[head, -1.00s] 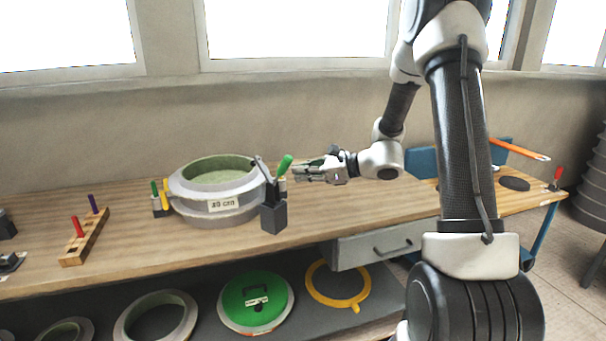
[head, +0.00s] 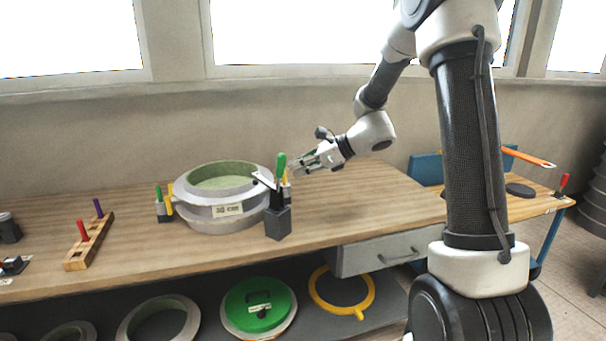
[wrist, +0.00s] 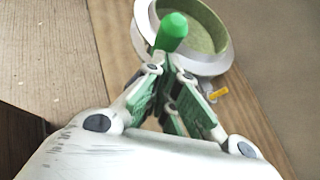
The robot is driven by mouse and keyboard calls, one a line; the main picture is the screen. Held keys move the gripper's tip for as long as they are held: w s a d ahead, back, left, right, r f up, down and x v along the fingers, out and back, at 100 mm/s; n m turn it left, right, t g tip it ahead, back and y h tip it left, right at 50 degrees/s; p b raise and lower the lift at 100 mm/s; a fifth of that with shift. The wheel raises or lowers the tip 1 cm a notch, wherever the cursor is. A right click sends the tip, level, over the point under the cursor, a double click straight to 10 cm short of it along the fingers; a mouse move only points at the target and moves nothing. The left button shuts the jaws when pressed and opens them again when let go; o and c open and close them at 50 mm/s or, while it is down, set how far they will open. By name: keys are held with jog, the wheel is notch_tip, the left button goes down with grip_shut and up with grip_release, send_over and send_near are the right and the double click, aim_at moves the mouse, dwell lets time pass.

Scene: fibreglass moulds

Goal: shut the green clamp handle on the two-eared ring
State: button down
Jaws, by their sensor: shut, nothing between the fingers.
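The two-eared ring (head: 235,211) is a pale grey mould with a greenish inside, standing on the bench. At its right side a clamp on a dark grey block (head: 278,224) carries the green clamp handle (head: 281,164), which stands nearly upright. The clamp's metal bar (head: 264,180) slants toward the ring's edge; whether it touches is unclear. My gripper (head: 294,168) is shut and empty, just right of the green handle, pointing left and slightly down. In the wrist view the green handle's tip (wrist: 172,28) shows just beyond my fingers (wrist: 172,88); contact cannot be told.
Another green handle (head: 158,193) and a yellow one (head: 169,191) stand at the ring's left. A yellow handle (wrist: 218,92) shows beside the ring in the wrist view. A wooden rack (head: 90,242) with red and purple pegs lies left. The bench right of the clamp is clear.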

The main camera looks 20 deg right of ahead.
jog(key=shift+w+a+r, duration=0.6)
jog(key=shift+w, duration=0.15)
